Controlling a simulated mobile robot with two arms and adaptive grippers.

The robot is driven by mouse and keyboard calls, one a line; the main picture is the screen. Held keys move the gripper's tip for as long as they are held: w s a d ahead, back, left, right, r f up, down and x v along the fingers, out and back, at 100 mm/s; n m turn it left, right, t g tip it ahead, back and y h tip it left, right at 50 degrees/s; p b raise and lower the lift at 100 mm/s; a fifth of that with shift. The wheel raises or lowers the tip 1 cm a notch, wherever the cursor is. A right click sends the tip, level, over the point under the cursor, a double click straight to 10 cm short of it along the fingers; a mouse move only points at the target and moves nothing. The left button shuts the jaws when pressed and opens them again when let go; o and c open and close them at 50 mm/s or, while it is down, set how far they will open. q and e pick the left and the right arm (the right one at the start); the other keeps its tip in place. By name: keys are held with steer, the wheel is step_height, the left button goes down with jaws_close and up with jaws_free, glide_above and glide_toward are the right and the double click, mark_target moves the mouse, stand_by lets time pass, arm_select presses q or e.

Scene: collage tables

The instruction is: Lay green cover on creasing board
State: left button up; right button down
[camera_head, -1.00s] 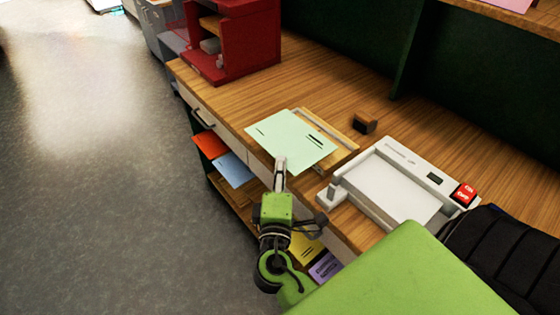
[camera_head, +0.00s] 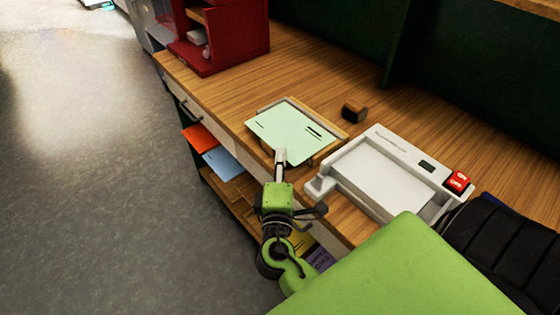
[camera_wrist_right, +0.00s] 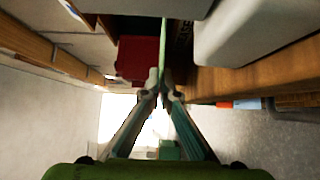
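The pale green cover (camera_head: 290,133) is a flat sheet with dark print marks. In the head view it overlaps most of the creasing board (camera_head: 333,149), whose wooden edges show around it. I cannot tell whether the cover touches the board. My right gripper (camera_head: 280,157) is shut on the cover's near edge. In the right wrist view the cover (camera_wrist_right: 163,58) appears edge-on, as a thin green strip between the closed fingertips (camera_wrist_right: 163,97). My left gripper is not in view.
A white machine (camera_head: 385,178) with a red switch (camera_head: 457,181) stands right of the board. A small dark and wooden block (camera_head: 353,111) lies behind it. A red cabinet (camera_head: 232,38) stands at the table's far left. Orange (camera_head: 198,138) and blue (camera_head: 228,167) sheets lie on shelves below.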

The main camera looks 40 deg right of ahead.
steer(key=shift+w+d+f, duration=0.1)
steer(key=shift+d+f, duration=0.1)
steer(key=c, duration=2.2)
jaws_free()
steer(key=shift+a, duration=0.1)
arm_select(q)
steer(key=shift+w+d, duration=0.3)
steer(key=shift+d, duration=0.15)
arm_select(e)
steer(key=v, duration=1.2)
steer(key=shift+r, duration=0.1)
